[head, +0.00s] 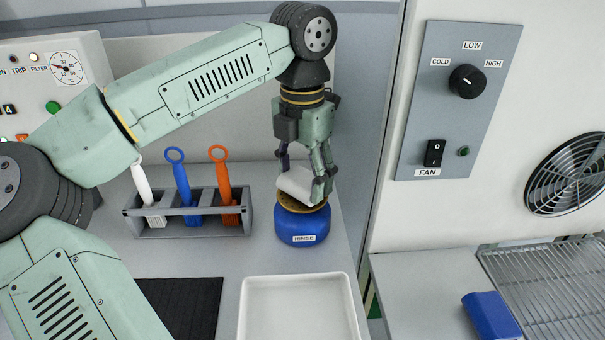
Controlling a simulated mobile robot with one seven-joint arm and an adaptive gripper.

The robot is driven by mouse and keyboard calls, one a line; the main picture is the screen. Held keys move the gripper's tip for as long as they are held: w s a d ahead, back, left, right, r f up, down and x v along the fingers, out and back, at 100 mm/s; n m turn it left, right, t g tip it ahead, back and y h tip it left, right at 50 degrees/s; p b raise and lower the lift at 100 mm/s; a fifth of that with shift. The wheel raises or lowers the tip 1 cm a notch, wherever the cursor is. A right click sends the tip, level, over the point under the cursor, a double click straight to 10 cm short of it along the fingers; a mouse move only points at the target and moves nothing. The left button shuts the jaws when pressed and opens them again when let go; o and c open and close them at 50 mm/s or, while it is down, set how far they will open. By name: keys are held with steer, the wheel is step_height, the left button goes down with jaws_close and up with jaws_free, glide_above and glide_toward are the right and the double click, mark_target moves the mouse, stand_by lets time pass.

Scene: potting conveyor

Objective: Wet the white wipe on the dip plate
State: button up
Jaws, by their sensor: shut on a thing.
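The white wipe (297,185) is a folded pale block between the fingers of my gripper (308,190). My gripper points down and is shut on it. The wipe is right over the brass-coloured dip plate (318,207), the round top of a blue pot (303,228) labelled RINSE. The wipe's lower side appears to meet the plate, but I cannot tell whether it presses down. The wipe and fingers hide much of the plate.
A grey rack (178,227) left of the pot holds white, blue and orange ring-handled tools. A white tray (300,281) lies in front, beside a black mat (182,308). At right are a wire rack (545,280), a blue block (491,315) and a fan panel (458,100).

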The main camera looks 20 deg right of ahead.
mark_target(303, 179)
steer(key=shift+f+b, duration=0.45)
steer(key=shift+f, duration=0.3)
stand_by(1.2)
stand_by(0.5)
steer(key=shift+r+p, duration=2.7)
steer(key=shift+r, duration=0.9)
steer(key=shift+s+f, duration=0.1)
steer(key=shift+f, duration=0.05)
